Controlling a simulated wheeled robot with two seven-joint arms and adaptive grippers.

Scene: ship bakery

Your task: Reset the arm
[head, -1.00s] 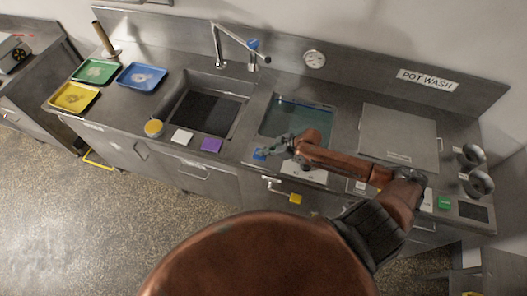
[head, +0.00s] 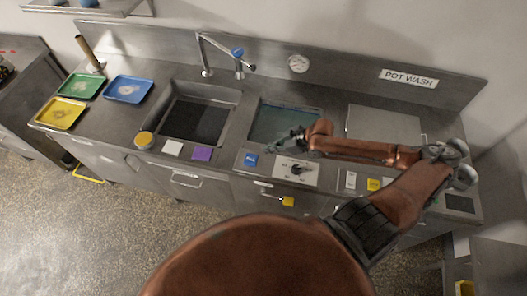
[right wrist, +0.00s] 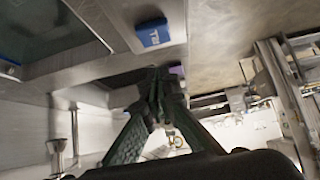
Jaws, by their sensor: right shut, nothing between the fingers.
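My right arm comes in from the lower right over the pot-wash counter. Its gripper (head: 286,141) points left above the front edge of the water-filled basin (head: 270,124). In the right wrist view the dark green fingers (right wrist: 160,82) meet at their tips, shut with nothing between them. A blue button block (head: 250,160) lies on the counter's front strip, just left of and below the gripper; it also shows in the right wrist view (right wrist: 153,32). My left gripper is not in view.
A dial panel (head: 298,172) sits under the forearm. The empty-looking sink (head: 235,95) has a tall tap (head: 203,58) behind it. Green (head: 80,86), blue (head: 129,89) and yellow (head: 60,113) trays lie at left. A metal lid (head: 385,122) lies right of the basin.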

